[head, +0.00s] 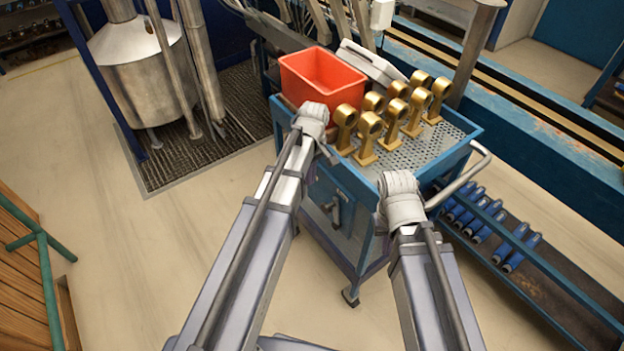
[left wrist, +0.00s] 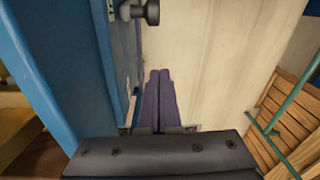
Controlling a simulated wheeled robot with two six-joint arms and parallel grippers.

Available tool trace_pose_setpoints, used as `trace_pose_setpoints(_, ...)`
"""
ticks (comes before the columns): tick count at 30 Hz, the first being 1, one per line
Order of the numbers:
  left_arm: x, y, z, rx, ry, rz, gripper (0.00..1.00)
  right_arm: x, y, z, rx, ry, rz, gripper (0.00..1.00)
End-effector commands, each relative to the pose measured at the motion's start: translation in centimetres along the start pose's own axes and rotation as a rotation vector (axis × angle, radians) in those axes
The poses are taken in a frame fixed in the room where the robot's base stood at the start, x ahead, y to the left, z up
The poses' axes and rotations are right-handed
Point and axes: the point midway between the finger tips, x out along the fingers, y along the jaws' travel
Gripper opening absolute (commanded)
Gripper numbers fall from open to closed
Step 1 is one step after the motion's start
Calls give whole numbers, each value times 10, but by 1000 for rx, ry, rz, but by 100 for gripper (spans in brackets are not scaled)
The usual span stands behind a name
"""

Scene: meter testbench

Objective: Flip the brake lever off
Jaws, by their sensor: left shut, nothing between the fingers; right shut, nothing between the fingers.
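A small grey lever (head: 337,212) is mounted on the front panel of the blue cart (head: 366,240) in the head view; I take it for the brake lever, and its setting is too small to tell. In the left wrist view a dark round knob on a grey mount (left wrist: 151,12) sticks out from the blue panel (left wrist: 70,60) at the top; it looks like part of that lever. My left gripper (left wrist: 158,75) is shut and empty, beside the panel and apart from the knob. My right gripper is hidden behind its own arm in the head view.
A red-orange bin (head: 322,72) and several gold ring-topped parts (head: 392,108) stand on the cart top. A curved grey handle (head: 465,178) sticks out at the cart's right. Blue cylinders (head: 480,215) lie on a low shelf at the right. The floor left of the cart is clear.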

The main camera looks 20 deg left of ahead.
Motion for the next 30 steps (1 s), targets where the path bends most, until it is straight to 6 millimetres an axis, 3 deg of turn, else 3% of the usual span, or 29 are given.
trace_pose_setpoints(1, 12, 0, 0, 0, 0, 0, 0, 12, -1, -1, 0, 0, 0, 0)
trace_pose_setpoints(18, 90, 0, 0, 1, 0, 0, 0, 89, -8, -5, -1, 0, 0, 0)
trace_pose_setpoints(21, 73, -2, 19, 6, 0, 0, 0, 73, -7, -4, -1, 0, 0, 0)
trace_pose_setpoints(24, 70, -1, 31, 4, 0, 0, 0, 70, -7, -4, -1, 0, 0, 0)
trace_pose_setpoints(30, 69, 0, 38, 1, 0, 0, 0, 69, -7, -4, -1, 0, 0, 0)
